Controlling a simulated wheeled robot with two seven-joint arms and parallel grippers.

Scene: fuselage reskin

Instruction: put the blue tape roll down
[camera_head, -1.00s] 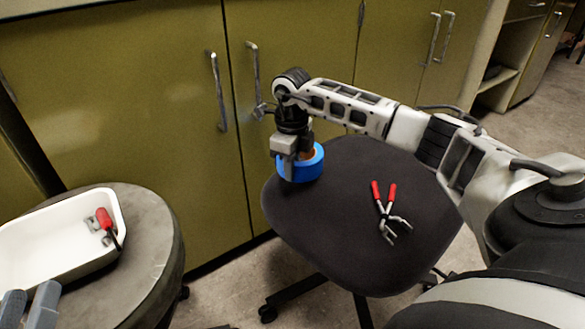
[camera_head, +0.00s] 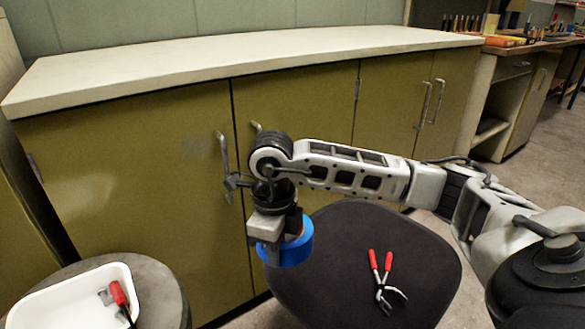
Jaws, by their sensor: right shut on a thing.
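The blue tape roll (camera_head: 293,248) is held in my right gripper (camera_head: 270,250), which is shut on it. The roll is in front of the cabinet doors, at the left rear edge of the dark chair seat (camera_head: 345,240). I cannot tell whether it touches the seat. The gripper hides part of the roll. My left gripper is not in view.
Red-handled pliers (camera_head: 383,280) lie on the seat. A round stool (camera_head: 160,290) at lower left bears a white tray (camera_head: 55,300) with a red-handled tool (camera_head: 118,295). A long pale countertop (camera_head: 230,62) above green cabinets is clear.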

